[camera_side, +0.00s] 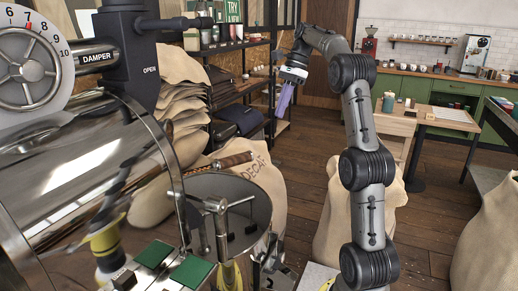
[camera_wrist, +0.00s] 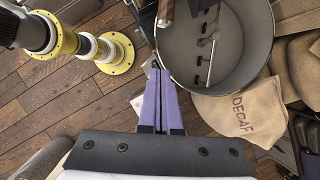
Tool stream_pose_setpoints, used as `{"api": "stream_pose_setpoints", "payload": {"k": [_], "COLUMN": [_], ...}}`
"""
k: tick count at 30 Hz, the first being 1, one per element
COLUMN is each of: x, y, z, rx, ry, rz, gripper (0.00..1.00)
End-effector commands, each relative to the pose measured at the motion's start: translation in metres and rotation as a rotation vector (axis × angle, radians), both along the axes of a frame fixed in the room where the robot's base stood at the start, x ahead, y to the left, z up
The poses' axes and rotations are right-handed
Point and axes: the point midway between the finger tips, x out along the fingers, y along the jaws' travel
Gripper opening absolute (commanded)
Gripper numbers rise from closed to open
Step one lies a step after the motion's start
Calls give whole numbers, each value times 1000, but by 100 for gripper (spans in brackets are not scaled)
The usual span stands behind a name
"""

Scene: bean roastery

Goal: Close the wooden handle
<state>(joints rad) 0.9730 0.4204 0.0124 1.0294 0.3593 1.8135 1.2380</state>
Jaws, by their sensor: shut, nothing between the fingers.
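The wooden handle (camera_side: 233,160) is a brown grip sticking out above the round metal drum (camera_side: 262,208) in the side view. It also shows at the top edge of the wrist view (camera_wrist: 166,11), beside the drum's rim, partly cut off by the frame. My gripper (camera_side: 282,112) has long purple fingers pointing down in the side view. It is above and to the right of the handle, apart from it. In the wrist view the fingers (camera_wrist: 160,73) are pressed together and empty, with their tips just below the handle in the picture.
The drum holds metal stirring arms (camera_wrist: 208,45). The shiny roaster body (camera_side: 80,160) fills the left of the side view. A sack marked DECAF (camera_side: 262,170) stands behind the drum. A yellow-flanged pipe (camera_wrist: 113,52) is at the wrist view's left. Wooden floor lies below.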

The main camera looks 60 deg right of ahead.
Motion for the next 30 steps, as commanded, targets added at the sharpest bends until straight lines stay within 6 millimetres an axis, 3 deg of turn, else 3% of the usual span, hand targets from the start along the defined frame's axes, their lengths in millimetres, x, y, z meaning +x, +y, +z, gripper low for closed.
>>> {"api": "stream_pose_setpoints", "payload": {"k": [11,25,30], "x": [3,20,35], "y": [6,34,55], "z": [-33,-115,-111], "rx": [6,6,2], "ry": [3,3,0], "rz": [2,2,5], "gripper": [0,0,0]}}
